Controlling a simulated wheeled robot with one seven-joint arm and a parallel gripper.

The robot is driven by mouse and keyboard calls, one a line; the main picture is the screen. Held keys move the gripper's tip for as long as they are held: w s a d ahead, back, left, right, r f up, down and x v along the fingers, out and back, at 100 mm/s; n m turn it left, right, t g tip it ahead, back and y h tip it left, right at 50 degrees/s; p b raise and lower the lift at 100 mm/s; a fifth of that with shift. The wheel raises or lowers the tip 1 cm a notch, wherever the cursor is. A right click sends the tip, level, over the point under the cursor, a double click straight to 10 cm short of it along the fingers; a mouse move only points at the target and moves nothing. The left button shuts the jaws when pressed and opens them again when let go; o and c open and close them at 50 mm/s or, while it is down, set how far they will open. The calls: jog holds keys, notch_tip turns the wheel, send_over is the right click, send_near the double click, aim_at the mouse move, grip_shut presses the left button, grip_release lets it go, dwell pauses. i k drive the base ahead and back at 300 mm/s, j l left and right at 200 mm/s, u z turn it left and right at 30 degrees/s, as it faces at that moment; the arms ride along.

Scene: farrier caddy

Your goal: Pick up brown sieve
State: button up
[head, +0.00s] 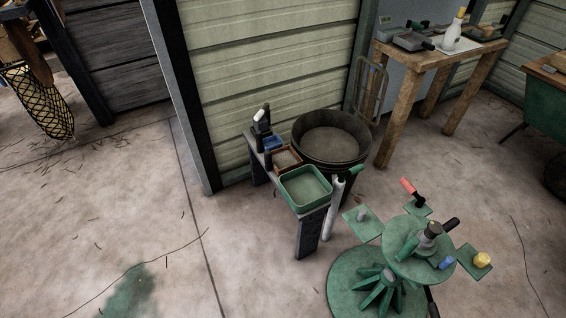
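A small square brown-rimmed thing (287,151) with a greyish inside sits on a narrow dark bench, between a blue item and a green tray. It looks like the brown sieve, but it is too small to see any mesh. It appears to be empty. A large dark round tub (304,143) stands just right of it. My gripper is not in view.
The green tray (284,190) is at the bench's near end; the blue item (273,142) and a dark upright tool (262,121) are at its far end. A green round stand (350,283) with tools is at lower right. Floor (110,210) at left is mostly clear.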

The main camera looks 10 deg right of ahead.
aim_at(284, 160)
jog(key=i+j, duration=0.3)
jog(key=i, duration=0.15)
jog(key=i+j+u, duration=0.15)
jog(key=i+j, duration=0.15)
jog(key=i, duration=0.15)
jog(key=i+j, duration=0.3)
jog(key=i, duration=0.15)
jog(key=i+j+u, duration=0.15)
jog(key=i, duration=0.3)
jog(key=i+j, duration=0.3)
jog(key=i, duration=0.15)
jog(key=u, duration=0.05)
